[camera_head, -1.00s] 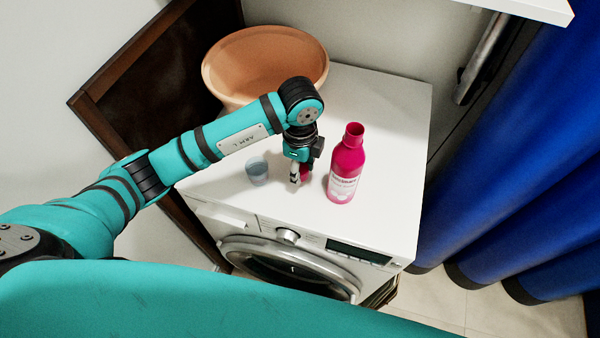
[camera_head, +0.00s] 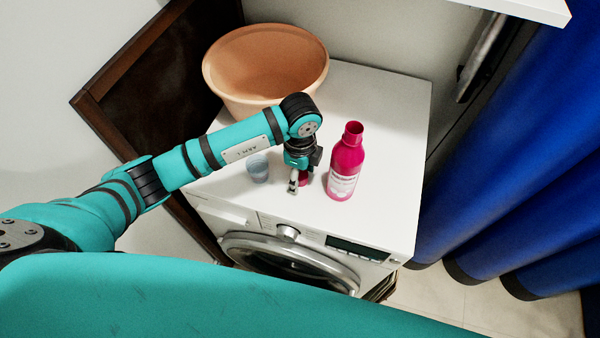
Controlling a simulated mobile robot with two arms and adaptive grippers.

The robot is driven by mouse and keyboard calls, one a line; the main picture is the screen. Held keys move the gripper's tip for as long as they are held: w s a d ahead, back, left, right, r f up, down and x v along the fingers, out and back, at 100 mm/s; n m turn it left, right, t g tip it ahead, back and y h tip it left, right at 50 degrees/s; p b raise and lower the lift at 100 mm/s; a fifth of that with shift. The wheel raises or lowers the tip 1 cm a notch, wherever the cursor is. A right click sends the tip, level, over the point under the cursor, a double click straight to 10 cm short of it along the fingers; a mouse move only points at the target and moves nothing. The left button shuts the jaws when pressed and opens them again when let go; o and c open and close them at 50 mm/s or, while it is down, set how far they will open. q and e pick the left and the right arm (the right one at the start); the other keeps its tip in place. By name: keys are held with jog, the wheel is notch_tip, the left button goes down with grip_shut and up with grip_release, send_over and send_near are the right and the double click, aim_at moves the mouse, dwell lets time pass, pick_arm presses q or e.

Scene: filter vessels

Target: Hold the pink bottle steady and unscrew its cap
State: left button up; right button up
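The pink bottle (camera_head: 344,170) stands upright on the white washing machine top, with a white label on its front. Its neck is bare and its mouth shows open, with no cap on it. A small dark pink piece, which looks like the cap (camera_head: 304,180), is low beside my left gripper (camera_head: 299,184), left of the bottle. One grey finger shows at the left of this piece; the other finger is hidden, so I cannot tell whether the gripper grasps it. The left gripper points down and is apart from the bottle. My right gripper is out of view.
A small clear bluish cup (camera_head: 258,168) stands left of the gripper. A large orange basin (camera_head: 265,62) sits at the back left of the washing machine top (camera_head: 390,120). The top is clear right of the bottle. Blue curtains (camera_head: 520,170) hang at the right.

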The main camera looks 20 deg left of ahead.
pick_arm(q)
jog(key=shift+r, duration=0.25)
jog(key=shift+w+r, duration=0.1)
jog(key=shift+r, duration=0.2)
notch_tip(320, 180, up, 11)
jog(key=b, duration=0.2)
jog(key=shift+r, duration=0.15)
